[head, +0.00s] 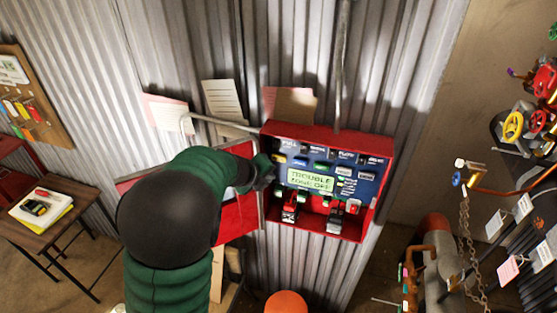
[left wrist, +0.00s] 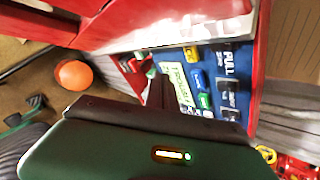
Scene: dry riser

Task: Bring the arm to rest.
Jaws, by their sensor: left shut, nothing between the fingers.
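My left arm, green and black, reaches up from the bottom of the head view. Its gripper (head: 268,170) is at the left edge of the blue panel of an open red control box (head: 325,131). The gripper is shut and holds nothing; the arm hides part of the box's open door (head: 238,215). The box's display (head: 310,181) reads "TROUBLE" with a second line hard to read. In the left wrist view the dark gripper (left wrist: 158,92) points at the blue panel (left wrist: 247,85), close to its buttons. I cannot tell whether it touches them. My right gripper is not in view.
A corrugated metal wall (head: 395,60) stands behind the box, with paper sheets (head: 224,100) on it. A small table (head: 60,215) stands at left. Pipes and valves (head: 513,125) crowd the right side, with a hanging chain (head: 466,235). An orange round object (head: 286,303) is below the box.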

